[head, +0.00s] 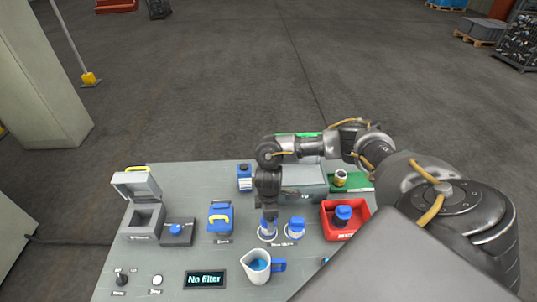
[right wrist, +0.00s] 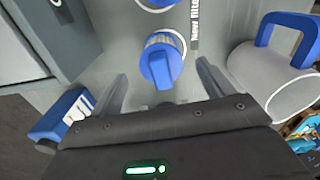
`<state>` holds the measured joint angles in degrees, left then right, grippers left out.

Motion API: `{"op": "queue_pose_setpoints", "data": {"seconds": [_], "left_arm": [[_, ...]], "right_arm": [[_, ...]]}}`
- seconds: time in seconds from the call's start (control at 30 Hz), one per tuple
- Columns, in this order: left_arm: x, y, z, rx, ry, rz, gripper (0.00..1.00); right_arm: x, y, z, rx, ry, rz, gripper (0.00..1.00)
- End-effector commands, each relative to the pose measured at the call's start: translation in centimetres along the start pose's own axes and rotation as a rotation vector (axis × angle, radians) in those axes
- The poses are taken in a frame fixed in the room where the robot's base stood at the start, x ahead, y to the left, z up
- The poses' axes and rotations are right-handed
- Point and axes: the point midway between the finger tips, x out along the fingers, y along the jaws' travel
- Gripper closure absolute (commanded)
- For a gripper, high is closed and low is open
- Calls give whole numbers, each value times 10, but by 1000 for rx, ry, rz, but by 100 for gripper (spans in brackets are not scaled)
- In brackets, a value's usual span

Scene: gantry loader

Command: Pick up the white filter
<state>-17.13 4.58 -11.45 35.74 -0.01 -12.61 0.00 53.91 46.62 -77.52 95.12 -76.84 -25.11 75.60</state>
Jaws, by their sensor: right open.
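Two white filters with blue tops stand side by side on the grey table, by a label reading about "New filters". The left filter (head: 267,232) is below my right gripper (head: 267,208), which partly covers it in the head view. The right filter (head: 295,228) stands just beside it. In the right wrist view, my right gripper (right wrist: 163,85) is open, with one finger on each side of a white filter (right wrist: 165,48) with a blue handle. No grip on it shows. The other filter (right wrist: 156,4) is cut off at the top edge. My left gripper is not in view.
A jug (head: 258,268) with blue liquid stands close in front. A grey box (head: 304,182) and a blue bottle (head: 244,178) stand behind. A red bin (head: 345,219) is on the right, a blue container (head: 220,216) on the left. A display (head: 205,279) reads "No filter".

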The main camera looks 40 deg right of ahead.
Motion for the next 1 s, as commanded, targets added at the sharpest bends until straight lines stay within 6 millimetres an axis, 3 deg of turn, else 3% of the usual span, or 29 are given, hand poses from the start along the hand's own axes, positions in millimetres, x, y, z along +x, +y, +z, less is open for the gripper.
{"op": "queue_pose_setpoints", "data": {"seconds": [0.27,0.6,0.9,1.0], "left_arm": [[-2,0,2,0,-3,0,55],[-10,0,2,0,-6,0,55],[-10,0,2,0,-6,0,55],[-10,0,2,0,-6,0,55]], "right_arm": [[10,-1,2,3,-1,0,20],[55,-2,1,4,-1,0,20],[60,-2,1,4,0,1,20],[60,-2,1,4,0,1,33]]}}
